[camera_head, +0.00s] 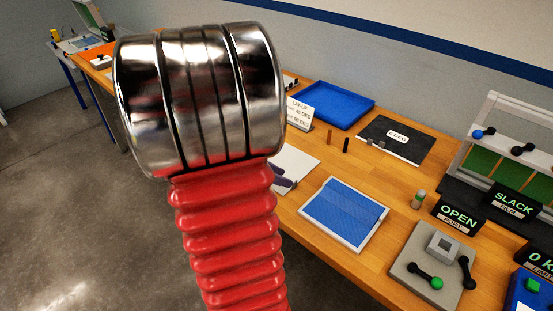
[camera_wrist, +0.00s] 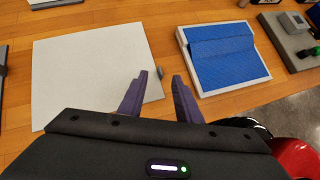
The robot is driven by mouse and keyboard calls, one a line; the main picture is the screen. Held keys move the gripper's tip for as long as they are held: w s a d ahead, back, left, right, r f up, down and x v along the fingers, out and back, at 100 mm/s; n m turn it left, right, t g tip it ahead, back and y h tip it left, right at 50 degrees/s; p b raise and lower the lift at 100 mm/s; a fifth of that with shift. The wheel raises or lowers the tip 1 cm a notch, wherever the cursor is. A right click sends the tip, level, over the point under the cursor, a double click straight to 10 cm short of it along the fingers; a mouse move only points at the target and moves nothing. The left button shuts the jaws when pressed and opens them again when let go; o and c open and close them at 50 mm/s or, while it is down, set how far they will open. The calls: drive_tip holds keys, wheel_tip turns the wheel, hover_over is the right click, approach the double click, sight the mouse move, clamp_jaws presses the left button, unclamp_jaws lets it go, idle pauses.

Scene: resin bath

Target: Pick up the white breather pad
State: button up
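The white breather pad (camera_wrist: 85,75) lies flat on the wooden bench, at the left in the wrist view. In the head view only part of it (camera_head: 296,165) shows, because my red and chrome arm covers the rest. My gripper (camera_wrist: 160,78) is open, its two purple fingers apart with nothing held between them. The left finger overlaps the pad's right edge in the wrist view, and the right finger is over the gap beside it. I cannot tell whether the fingers touch the pad.
A white-framed tray with blue mesh (camera_wrist: 225,56) lies just right of the pad. A blue tray (camera_head: 336,103) and a black mat (camera_head: 385,150) lie farther back. A grey plate (camera_head: 410,276) with a dark lever stands at the right. Bare wood separates these.

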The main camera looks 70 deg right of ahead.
sight(295, 182)
idle(0.3)
drive_tip(key=shift+x, duration=2.65)
drive_tip(key=shift+s+a, duration=0.1)
drive_tip(key=shift+s, duration=0.05)
drive_tip(key=shift+r, duration=0.1)
drive_tip(key=shift+c, duration=0.2)
clamp_jaws()
